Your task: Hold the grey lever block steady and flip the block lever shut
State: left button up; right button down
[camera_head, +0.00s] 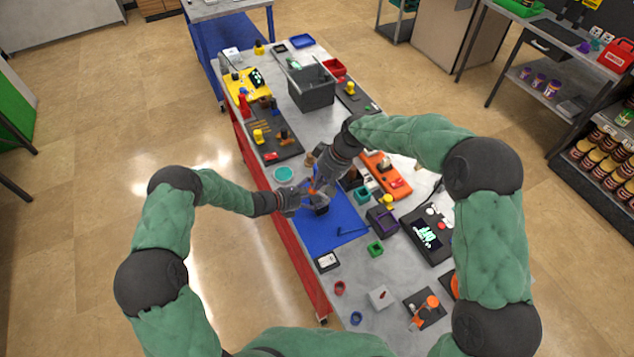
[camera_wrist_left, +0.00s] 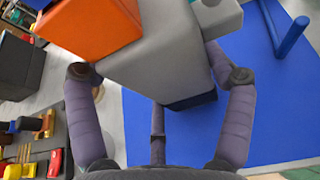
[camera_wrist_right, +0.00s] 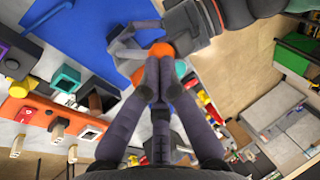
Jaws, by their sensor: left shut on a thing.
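The grey lever block (camera_wrist_left: 165,62) fills the middle of the left wrist view, with its orange lever (camera_wrist_left: 88,28) at upper left. My left gripper (camera_wrist_left: 160,82) is closed around the block, one finger on each side. In the head view my left gripper (camera_head: 312,198) is over the blue mat. My right gripper (camera_wrist_right: 160,65) has its fingertips together, right at the orange lever (camera_wrist_right: 162,50); whether they touch it cannot be told. The grey block (camera_wrist_right: 126,45) shows just beyond, partly hidden. In the head view my right gripper (camera_head: 322,168) is close to the left one.
The blue mat (camera_head: 338,228) lies under the hands with a blue bar (camera_wrist_left: 292,37) on it. A purple-rimmed dark box (camera_head: 382,219), an orange base (camera_head: 388,178) and a green block (camera_head: 375,248) stand to the right. A grey bin (camera_head: 311,88) stands farther back.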

jog(key=a+r+v, duration=0.1)
jog(key=v, duration=1.3)
jog(key=a+n+t+h, duration=0.1)
jog(key=a+t+h, duration=0.1)
jog(key=a, duration=0.2)
jog(key=x, duration=0.8)
jog(key=s+x, duration=0.1)
jog(key=x, duration=0.3)
jog(key=shift+s+d+f, duration=0.1)
jog(key=shift+d+f, duration=0.1)
jog(key=shift+f, duration=0.05)
jog(key=shift+s+f+h, duration=0.15)
jog(key=shift+f+h, duration=0.15)
jog(key=shift+f, duration=0.2)
